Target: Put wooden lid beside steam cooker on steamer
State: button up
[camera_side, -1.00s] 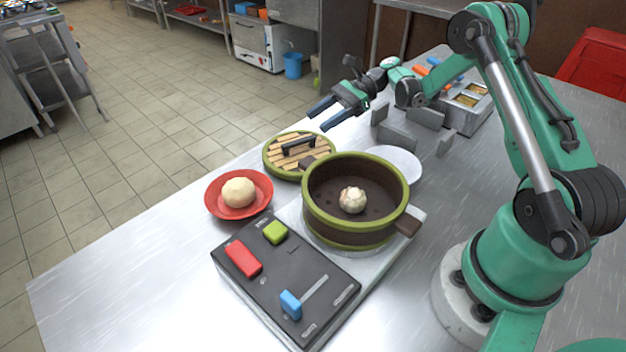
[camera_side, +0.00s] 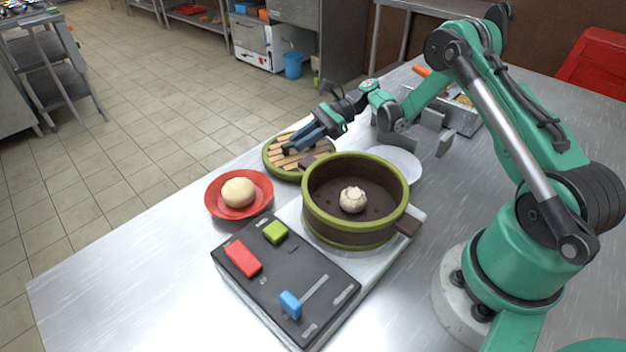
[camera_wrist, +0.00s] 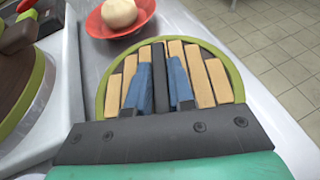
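The wooden lid (camera_side: 273,157), a round slatted disc with a green rim and dark bar handle, lies flat on the table behind the steamer. It also shows in the wrist view (camera_wrist: 216,81), with its handle (camera_wrist: 158,62) running between my fingers. The steamer (camera_side: 350,232), a brown pot with green rims, stands uncovered on the cooker (camera_side: 330,310) with a pale bun (camera_side: 352,199) inside. My gripper (camera_side: 292,151) is over the lid. Its blue fingers look open, one on each side of the handle; firm contact cannot be made out.
A red bowl (camera_side: 212,200) with a dough ball (camera_side: 238,192) sits left of the steamer, close to the lid. A white plate (camera_side: 403,163) lies behind the steamer at right. Grey blocks (camera_side: 398,138) and a metal container (camera_side: 462,121) stand farther back.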

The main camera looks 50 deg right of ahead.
grip_shut()
